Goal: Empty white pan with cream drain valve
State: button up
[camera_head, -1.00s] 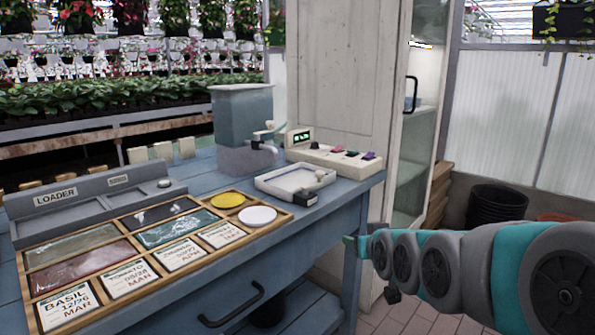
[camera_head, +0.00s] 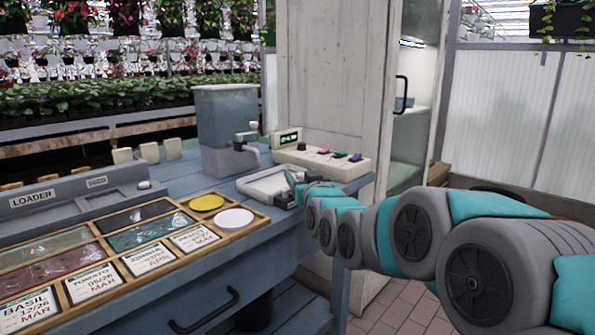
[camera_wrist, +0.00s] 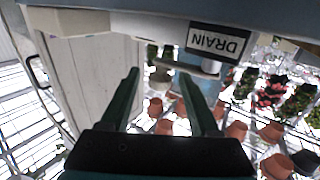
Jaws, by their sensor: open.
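The white pan (camera_head: 262,184) is a shallow square tray on the blue table's right end. My gripper (camera_head: 291,180) is at its right front corner and hides the drain valve there in the head view. The pan's contents are not clear.
A blue-grey tank with a tap (camera_head: 226,125) stands behind the pan. A cream control box (camera_head: 320,160) with coloured buttons is at the back right. A wooden-framed seed tray (camera_head: 262,222) lies to the left. A white cabinet (camera_head: 335,85) stands behind the table.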

aim_at(299, 174)
jog(key=shift+x, duration=1.65)
jog(key=shift+f, duration=0.1)
grip_shut()
